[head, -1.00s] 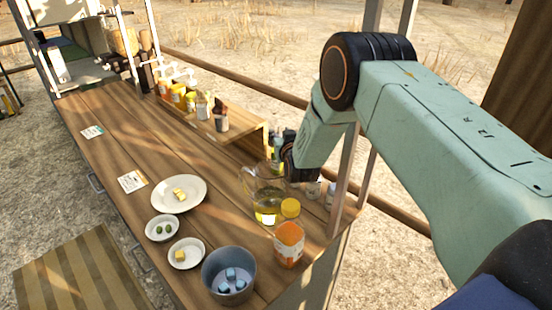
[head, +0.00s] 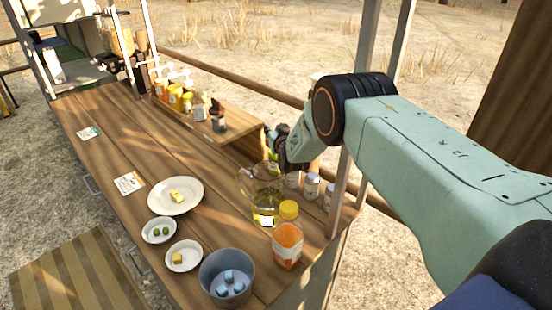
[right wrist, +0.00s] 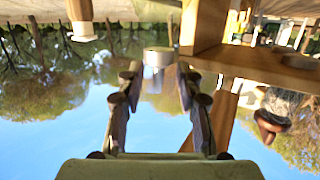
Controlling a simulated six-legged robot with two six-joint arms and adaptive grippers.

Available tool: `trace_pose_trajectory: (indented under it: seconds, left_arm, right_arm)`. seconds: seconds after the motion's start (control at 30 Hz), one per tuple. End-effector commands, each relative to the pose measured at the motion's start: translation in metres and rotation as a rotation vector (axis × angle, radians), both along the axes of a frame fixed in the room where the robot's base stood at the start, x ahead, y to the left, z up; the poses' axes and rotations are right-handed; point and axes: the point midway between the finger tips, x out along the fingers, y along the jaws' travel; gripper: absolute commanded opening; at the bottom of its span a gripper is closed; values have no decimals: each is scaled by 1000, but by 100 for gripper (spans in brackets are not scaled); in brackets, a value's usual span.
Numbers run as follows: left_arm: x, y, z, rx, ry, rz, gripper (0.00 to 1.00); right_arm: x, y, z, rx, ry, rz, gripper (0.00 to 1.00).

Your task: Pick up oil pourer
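A clear glass jug (head: 266,208) with yellow liquid stands upright near the right end of the wooden counter in the head view. It looks most like the oil pourer, but I cannot be sure. In the right wrist view, which is upside down, the right gripper's (right wrist: 160,88) two fingers are spread apart. A small pale round cap (right wrist: 158,57) shows near the fingertips; I cannot tell whether it lies between them. My left gripper is not in view.
A raised shelf (head: 232,127) lies behind. Plates, bowls and a grey bucket (head: 224,290) stand in front.

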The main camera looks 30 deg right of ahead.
Motion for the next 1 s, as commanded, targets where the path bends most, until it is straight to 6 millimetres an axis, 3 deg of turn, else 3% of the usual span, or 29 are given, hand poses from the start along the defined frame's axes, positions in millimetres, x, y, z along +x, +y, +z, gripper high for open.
trace_pose_trajectory:
  seconds: [0.1,0.53,1.0]
  left_arm:
    - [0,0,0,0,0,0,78]
    - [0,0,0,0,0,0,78]
    - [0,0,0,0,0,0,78]
  right_arm:
    - [0,0,0,0,0,0,36]
    - [0,0,0,0,0,0,0]
    - [0,0,0,0,0,0,0]
